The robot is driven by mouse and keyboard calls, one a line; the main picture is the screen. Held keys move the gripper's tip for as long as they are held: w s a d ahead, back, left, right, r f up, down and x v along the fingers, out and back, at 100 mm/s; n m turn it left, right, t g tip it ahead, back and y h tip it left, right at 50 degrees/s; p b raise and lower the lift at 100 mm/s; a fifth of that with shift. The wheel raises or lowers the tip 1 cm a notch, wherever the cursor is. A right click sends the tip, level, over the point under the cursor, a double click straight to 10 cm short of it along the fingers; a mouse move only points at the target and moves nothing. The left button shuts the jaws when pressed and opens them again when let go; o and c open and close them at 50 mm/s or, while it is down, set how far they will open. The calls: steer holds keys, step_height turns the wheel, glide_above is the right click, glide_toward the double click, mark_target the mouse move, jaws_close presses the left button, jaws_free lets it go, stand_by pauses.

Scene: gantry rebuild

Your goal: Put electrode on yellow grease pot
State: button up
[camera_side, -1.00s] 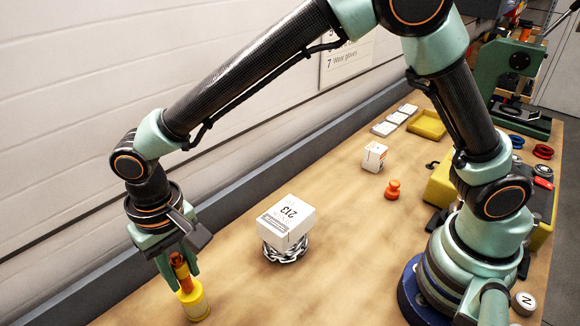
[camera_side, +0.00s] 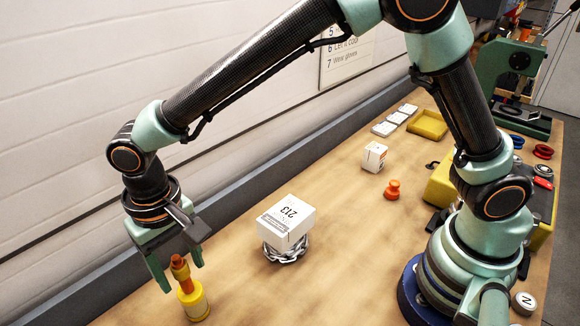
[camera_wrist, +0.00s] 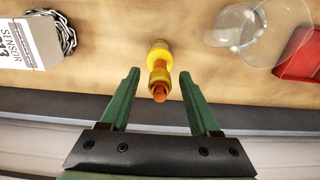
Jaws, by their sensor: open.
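The yellow grease pot (camera_side: 195,303) stands upright on the bench at the lower left of the side view. The electrode (camera_side: 180,267), orange-brown with a yellow band, stands on top of the pot. In the wrist view the electrode (camera_wrist: 158,82) points toward me, with the pot (camera_wrist: 159,48) partly hidden behind it. My gripper (camera_side: 180,275) is open, its green fingers on either side of the electrode and apart from it. The fingers also show in the wrist view (camera_wrist: 158,75), with a gap on both sides.
A white box (camera_side: 287,222) sits on a coiled chain (camera_side: 287,253) right of the pot. A clear glass vessel (camera_wrist: 240,30) and a red object (camera_wrist: 300,55) lie on the other side. An orange knob-like piece (camera_side: 392,190) stands farther back.

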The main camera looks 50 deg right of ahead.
step_height(320, 180, up, 11)
steer(key=shift+f, duration=0.1)
steer(key=w+d+r+t, duration=0.15)
steer(key=d+r, duration=0.25)
steer(key=d, duration=0.7)
steer(key=s+d+t, duration=0.2)
steer(key=s+d, duration=0.1)
steer(key=d, duration=0.7)
steer(key=s+d+t, duration=0.2)
steer(key=s+d, duration=0.1)
steer(key=d, duration=0.7)
steer(key=shift+s+f, duration=0.25)
steer(key=shift+f, duration=0.15)
